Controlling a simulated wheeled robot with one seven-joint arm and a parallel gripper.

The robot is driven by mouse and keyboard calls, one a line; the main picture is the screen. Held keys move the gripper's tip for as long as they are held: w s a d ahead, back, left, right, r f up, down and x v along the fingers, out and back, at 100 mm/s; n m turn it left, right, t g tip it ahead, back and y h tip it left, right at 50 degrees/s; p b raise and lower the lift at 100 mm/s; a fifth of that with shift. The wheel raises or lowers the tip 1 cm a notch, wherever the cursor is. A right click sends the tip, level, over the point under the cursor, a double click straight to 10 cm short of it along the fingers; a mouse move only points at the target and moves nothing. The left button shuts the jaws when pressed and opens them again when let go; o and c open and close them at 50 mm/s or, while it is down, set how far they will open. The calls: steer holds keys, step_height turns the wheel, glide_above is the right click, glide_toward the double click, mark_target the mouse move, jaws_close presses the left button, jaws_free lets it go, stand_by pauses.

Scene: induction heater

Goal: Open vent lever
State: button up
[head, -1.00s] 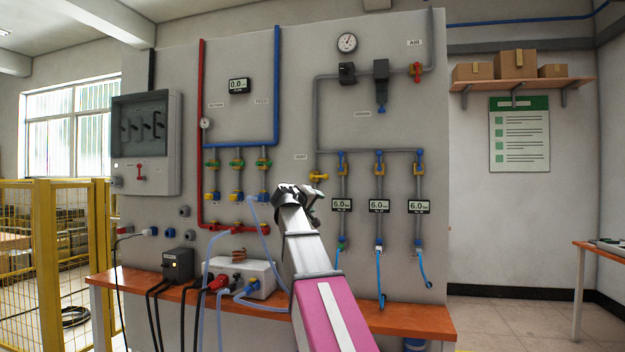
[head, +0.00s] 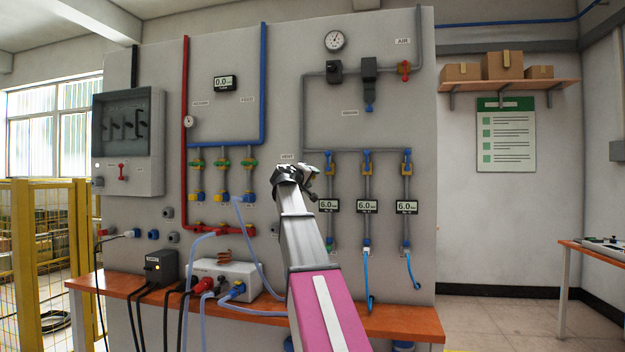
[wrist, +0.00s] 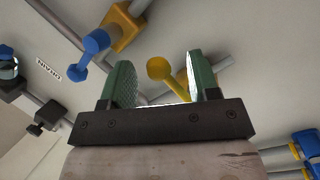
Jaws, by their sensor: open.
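The yellow vent lever (wrist: 160,68) shows in the wrist view as a round-ended handle with a stem running down to the right, beside a pipe. It lies between the two green finger pads of my gripper (wrist: 159,82), which is open. I see no pad clearly touching it. The lower part of the lever is hidden behind the gripper's dark base. In the head view my gripper (head: 303,180) is at the panel just below the vent label (head: 287,156), and my arm covers the lever there.
In the wrist view a blue handle (wrist: 90,50) on an orange valve stands up and left of the gripper. In the head view, blue-handled valves (head: 367,160) and pressure displays (head: 367,206) are close on the right. An orange bench (head: 400,322) runs below the panel.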

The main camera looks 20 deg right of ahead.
steer(key=shift+x, duration=0.8)
steer(key=shift+s, duration=0.1)
